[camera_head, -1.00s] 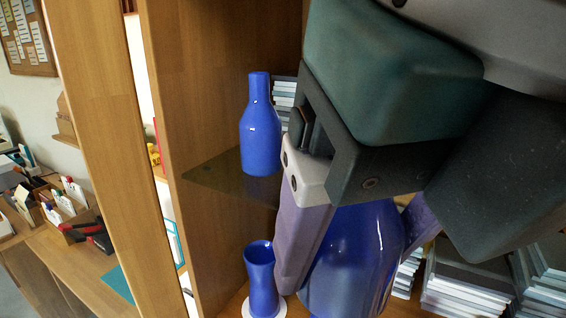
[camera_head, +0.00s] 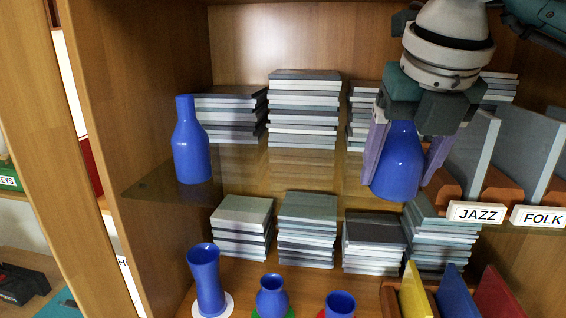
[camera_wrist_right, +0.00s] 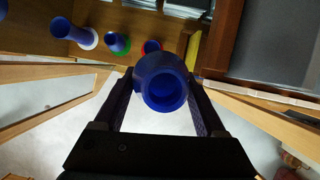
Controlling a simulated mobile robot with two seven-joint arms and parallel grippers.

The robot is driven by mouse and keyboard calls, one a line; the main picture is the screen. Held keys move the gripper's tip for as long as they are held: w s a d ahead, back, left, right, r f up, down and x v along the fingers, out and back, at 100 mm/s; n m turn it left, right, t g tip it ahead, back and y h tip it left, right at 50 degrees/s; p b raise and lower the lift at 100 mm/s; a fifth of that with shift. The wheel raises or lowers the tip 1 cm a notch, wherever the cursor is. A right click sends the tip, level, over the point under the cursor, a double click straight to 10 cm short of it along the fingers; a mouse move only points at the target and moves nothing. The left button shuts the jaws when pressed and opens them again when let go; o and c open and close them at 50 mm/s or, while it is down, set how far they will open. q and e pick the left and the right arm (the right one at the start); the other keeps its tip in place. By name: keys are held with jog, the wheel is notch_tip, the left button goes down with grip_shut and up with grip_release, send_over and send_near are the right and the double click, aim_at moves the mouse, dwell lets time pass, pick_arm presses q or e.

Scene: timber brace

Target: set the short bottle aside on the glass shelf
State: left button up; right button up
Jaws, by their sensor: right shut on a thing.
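My right gripper (camera_head: 408,160) points down and is shut around a blue bottle (camera_head: 398,168), one finger on each side. The bottle hangs upright; its neck is hidden by the gripper in the head view. In the right wrist view its round mouth (camera_wrist_right: 165,88) faces the camera between the fingers. Another blue bottle (camera_head: 191,150), slimmer with a narrow neck, stands upright at the left end of the glass shelf (camera_head: 290,185). The held bottle's base overlaps the shelf's front edge in the picture; I cannot tell whether it touches. My left gripper is out of view.
Stacks of cases (camera_head: 305,110) line the back of the glass shelf, with clear glass before them. Dividers marked JAZZ (camera_head: 476,213) and FOLK stand right of the held bottle. Below are a tall blue vase (camera_head: 205,280), smaller blue vessels (camera_head: 272,296) and more stacks.

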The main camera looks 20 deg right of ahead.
jog(key=w+d, duration=0.1)
jog(key=w, duration=0.3)
jog(key=w+d, duration=0.1)
jog(key=w, duration=0.1)
jog(key=shift+d, duration=0.35)
jog(key=shift+f+b, duration=1.05)
jog(key=shift+f, duration=0.7)
jog(key=shift+f, duration=0.2)
jog(key=o, duration=1.5)
jog(key=shift+r, duration=0.1)
